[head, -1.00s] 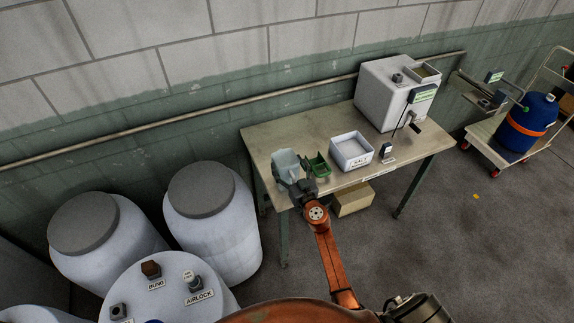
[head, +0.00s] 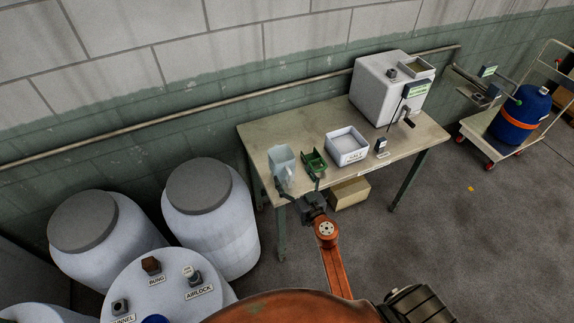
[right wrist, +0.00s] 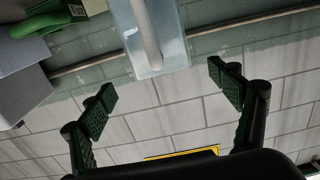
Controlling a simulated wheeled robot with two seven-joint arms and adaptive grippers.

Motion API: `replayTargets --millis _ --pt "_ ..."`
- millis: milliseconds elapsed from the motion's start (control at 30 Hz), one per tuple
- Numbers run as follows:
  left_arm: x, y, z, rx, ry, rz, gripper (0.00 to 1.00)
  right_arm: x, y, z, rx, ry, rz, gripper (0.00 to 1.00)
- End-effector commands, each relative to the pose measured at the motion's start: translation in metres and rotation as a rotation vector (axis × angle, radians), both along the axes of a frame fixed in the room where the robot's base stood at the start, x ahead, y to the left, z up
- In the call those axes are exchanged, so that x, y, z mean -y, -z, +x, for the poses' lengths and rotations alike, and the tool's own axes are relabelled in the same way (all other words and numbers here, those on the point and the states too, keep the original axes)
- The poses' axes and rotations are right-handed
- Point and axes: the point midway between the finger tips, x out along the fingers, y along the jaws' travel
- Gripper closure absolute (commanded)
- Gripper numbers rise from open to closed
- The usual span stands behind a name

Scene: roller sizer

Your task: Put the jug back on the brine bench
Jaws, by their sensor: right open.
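The jug (head: 282,161), pale and translucent, stands upright on the left part of the brine bench (head: 300,130), near its front edge. My right gripper (head: 298,185) is open and empty, just in front of the jug at the bench's front edge. In the right wrist view, the jug (right wrist: 158,45) with its handle shows at the top middle, beyond and between the spread fingers (right wrist: 162,95), with a gap between. My left gripper is not in view.
A green scoop-like container (head: 313,163) and a white salt box (head: 347,146) stand right of the jug. A large white machine (head: 380,92) with a crank is at the bench's right. White drums (head: 212,225) stand at left. A trolley (head: 478,127) carries a blue drum.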

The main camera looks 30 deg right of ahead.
Motion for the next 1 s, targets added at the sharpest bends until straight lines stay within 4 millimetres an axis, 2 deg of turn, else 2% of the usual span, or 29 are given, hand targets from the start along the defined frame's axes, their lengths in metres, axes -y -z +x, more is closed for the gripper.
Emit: replayTargets --millis 33,200,533,633,667,767,867,900,967,1000 --pt "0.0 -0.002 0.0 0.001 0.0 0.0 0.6 -0.001 -0.001 -0.01 -0.001 0.001 0.001 0.17" --pt "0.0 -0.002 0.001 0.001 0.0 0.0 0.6 -0.002 0.0 -0.029 0.0 -0.001 0.001 0.17" --pt "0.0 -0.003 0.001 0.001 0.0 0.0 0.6 -0.002 0.0 -0.035 0.0 -0.001 -0.001 0.17" --pt "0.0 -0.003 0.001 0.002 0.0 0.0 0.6 -0.002 0.013 -0.035 -0.017 -0.001 0.006 0.17" --pt "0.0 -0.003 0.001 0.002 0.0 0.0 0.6 -0.002 0.021 -0.035 -0.028 -0.001 0.008 0.17" --pt "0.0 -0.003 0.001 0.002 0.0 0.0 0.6 -0.002 0.071 -0.039 -0.095 0.0 0.023 0.17" --pt "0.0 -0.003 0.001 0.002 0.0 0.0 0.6 -0.002 0.142 -0.051 -0.199 0.005 0.035 0.17" --pt "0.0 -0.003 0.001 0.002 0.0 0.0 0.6 -0.002 0.173 -0.06 -0.248 0.01 0.037 0.17" --pt "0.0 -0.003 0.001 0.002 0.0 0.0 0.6 -0.002 0.217 -0.074 -0.322 0.014 0.038 0.17" --pt "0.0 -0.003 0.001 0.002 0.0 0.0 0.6 -0.002 0.246 -0.086 -0.372 0.015 0.036 0.17"
